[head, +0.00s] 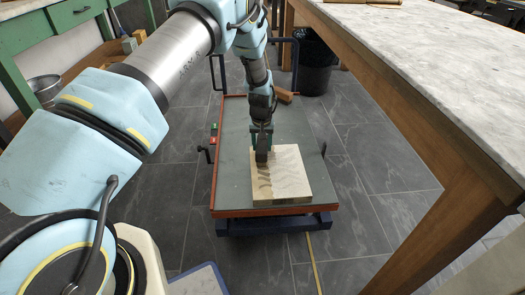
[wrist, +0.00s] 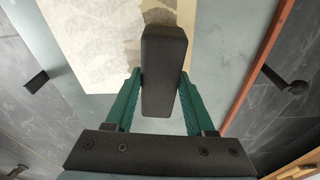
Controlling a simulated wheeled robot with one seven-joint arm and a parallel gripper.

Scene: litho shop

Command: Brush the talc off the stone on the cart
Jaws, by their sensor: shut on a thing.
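The stone (head: 290,172) is a pale cream slab lying flat on the near part of the cart (head: 235,165). Its left part shows darker tan, streaky patches; the right is paler. In the wrist view the stone (wrist: 85,35) has mottled whitish film, with a jagged bare tan patch beside the brush. My gripper (head: 262,140) points down over the stone's left part. Its green fingers (wrist: 162,92) are shut on the brush (wrist: 163,70), a dark block. In the head view the brush (head: 261,156) is at the stone's surface; its underside is hidden, so contact cannot be told.
A small brown block (head: 284,95) lies at the cart's far end. A black bin (head: 314,68) stands behind it. A pale-topped table (head: 440,60) flanks the right and a green bench (head: 70,15) the left. A bucket (head: 45,87) stands at left.

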